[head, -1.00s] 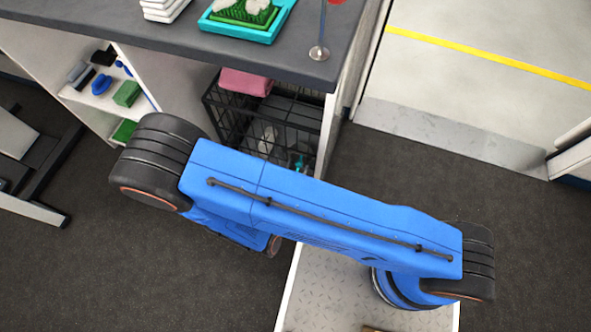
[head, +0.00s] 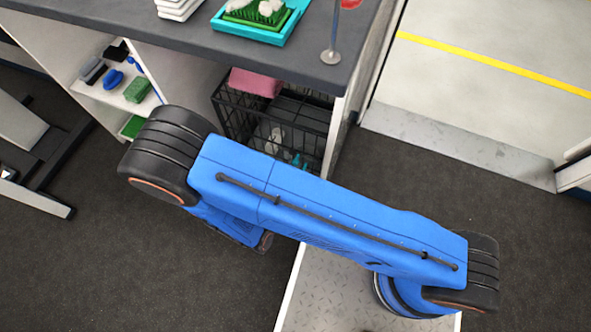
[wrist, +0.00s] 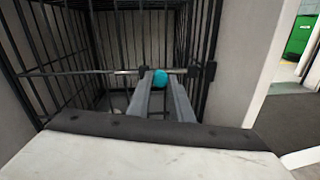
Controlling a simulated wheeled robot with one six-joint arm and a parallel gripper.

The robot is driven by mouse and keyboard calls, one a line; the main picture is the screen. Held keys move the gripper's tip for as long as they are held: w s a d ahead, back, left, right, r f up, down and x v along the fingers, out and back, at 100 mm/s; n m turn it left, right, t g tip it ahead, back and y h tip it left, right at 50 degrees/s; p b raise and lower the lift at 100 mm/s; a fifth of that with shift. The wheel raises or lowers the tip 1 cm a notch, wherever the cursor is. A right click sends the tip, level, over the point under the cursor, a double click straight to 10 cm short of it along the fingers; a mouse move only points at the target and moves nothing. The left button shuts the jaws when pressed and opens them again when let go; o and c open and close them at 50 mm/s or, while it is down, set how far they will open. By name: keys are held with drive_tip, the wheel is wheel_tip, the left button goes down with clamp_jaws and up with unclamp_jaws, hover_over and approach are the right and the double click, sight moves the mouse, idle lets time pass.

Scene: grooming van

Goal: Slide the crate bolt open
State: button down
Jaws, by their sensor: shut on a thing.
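The crate (wrist: 80,45) of black wire fills the upper left of the wrist view; it also shows in the head view (head: 231,112) under the counter. A thin metal bolt rod (wrist: 110,72) runs level across its front, through dark brackets near the right end. A teal knob (wrist: 160,77) sits on the rod. My gripper (wrist: 159,84) reaches forward to the rod and is shut on the teal knob, one grey finger on each side. The head view hides my gripper behind my blue arm.
A pale wall panel (wrist: 246,60) stands close right of the crate. Above it is the dark counter (head: 200,42) with a turquoise tray (head: 272,35). A shelf (head: 112,98) with brushes is at left. Open dark floor (head: 420,185) lies to the right.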

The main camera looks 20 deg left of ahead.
drive_tip(key=c, duration=1.6)
unclamp_jaws()
drive_tip(key=shift+a, duration=0.2)
drive_tip(key=shift+o, duration=0.2)
drive_tip(key=shift+s, duration=0.1)
drive_tip(key=s+a, duration=0.2)
drive_tip(key=s, duration=1.5)
drive_tip(key=shift+a, duration=0.15)
drive_tip(key=shift+s, duration=0.1)
